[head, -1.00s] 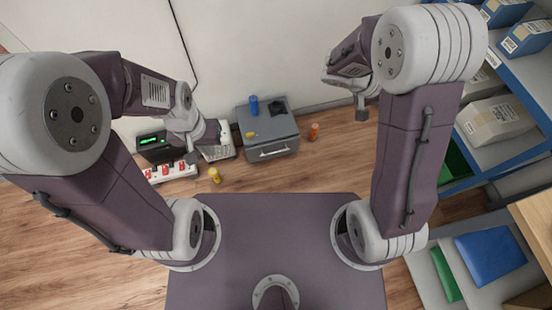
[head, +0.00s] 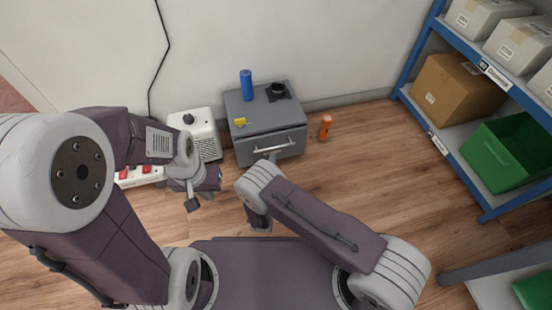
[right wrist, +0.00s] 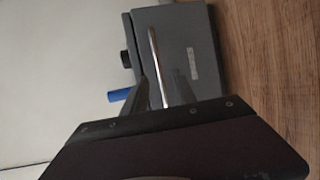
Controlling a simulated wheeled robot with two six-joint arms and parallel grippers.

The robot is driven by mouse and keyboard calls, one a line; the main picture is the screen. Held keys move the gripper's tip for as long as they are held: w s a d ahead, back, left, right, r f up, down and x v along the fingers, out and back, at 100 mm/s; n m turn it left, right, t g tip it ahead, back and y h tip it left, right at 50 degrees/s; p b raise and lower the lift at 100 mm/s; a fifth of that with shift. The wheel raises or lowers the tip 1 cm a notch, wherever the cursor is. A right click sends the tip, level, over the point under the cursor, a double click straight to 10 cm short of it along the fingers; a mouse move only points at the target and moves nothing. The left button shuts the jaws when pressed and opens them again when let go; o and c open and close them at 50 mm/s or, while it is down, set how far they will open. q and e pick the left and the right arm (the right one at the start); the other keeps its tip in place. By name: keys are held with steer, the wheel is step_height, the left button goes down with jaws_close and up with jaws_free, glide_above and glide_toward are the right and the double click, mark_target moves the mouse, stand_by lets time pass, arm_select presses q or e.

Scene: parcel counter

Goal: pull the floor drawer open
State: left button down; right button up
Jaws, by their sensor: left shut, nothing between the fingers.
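The floor drawer (head: 287,148) is the front of a grey cabinet on the floor by the wall, and it looks shut. Its pale bar handle (head: 285,147) runs across the upper front. In the right wrist view the drawer front (right wrist: 188,40) appears turned sideways, with the handle (right wrist: 155,50) upright. My right gripper (right wrist: 164,88) is open, with its fingertips one on each side of the handle's lower end; I cannot tell whether they touch it. In the head view my right arm largely hides that gripper. My left gripper (head: 193,205) is shut and empty, left of the cabinet.
A blue cylinder (head: 246,86), a yellow item (head: 240,122) and a black item (head: 278,91) are on the cabinet. A white box (head: 205,130) and a red-switched power strip (head: 140,176) are left. An orange object (head: 325,127) stands right.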

mark_target(276, 147)
steer(key=b+x, duration=0.6)
steer(key=x, duration=0.3)
steer(key=shift+b, duration=0.4)
steer(key=shift+r, duration=0.15)
jaws_close()
stand_by(0.7)
